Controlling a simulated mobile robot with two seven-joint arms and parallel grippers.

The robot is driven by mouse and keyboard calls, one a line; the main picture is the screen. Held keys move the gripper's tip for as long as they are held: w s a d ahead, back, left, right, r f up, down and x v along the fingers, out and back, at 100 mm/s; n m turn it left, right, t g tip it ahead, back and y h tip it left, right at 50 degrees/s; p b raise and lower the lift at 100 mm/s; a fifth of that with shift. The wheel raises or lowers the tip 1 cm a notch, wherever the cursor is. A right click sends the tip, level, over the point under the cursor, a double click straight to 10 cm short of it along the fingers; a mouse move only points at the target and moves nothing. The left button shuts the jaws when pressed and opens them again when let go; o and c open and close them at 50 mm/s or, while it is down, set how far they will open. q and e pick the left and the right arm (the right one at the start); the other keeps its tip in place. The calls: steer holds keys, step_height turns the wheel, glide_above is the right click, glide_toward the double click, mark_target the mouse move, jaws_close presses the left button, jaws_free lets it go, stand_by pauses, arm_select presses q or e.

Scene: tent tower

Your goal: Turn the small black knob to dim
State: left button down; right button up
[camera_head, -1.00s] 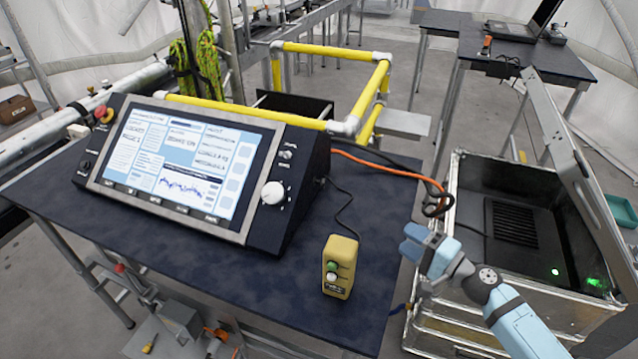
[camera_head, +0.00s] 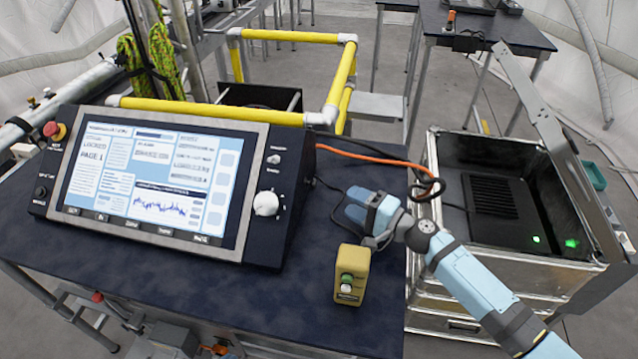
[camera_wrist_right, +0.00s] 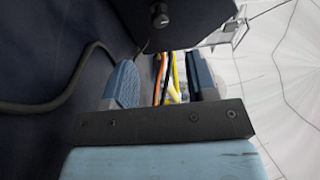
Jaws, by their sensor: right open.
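The console (camera_head: 283,185) with a lit screen stands on the dark table. A small black knob (camera_head: 41,192) sits at the left end of its front panel; the labels around it are too small to read. A larger white knob (camera_head: 265,203) is right of the screen. My right gripper (camera_head: 352,205) is open and empty, right of the console and apart from it, behind the yellow box. In the right wrist view, a small dark round part (camera_wrist_right: 160,15) projects from a black surface beyond my open fingers (camera_wrist_right: 163,85). My left gripper is out of view.
A yellow button box (camera_head: 352,275) stands on the table (camera_head: 150,285) close to my right gripper. Black and orange cables (camera_head: 365,155) run behind the gripper to an open metal case (camera_head: 432,165) at right. A yellow rail (camera_head: 210,112) lies behind the console.

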mark_target(311, 184)
steer(key=p+x, duration=0.1)
steer(key=x, duration=0.8)
steer(key=shift+w+a, duration=0.2)
steer(key=shift+a, duration=0.15)
steer(key=shift+c, duration=0.5)
steer(key=c, duration=0.8)
steer(key=shift+p, duration=0.3)
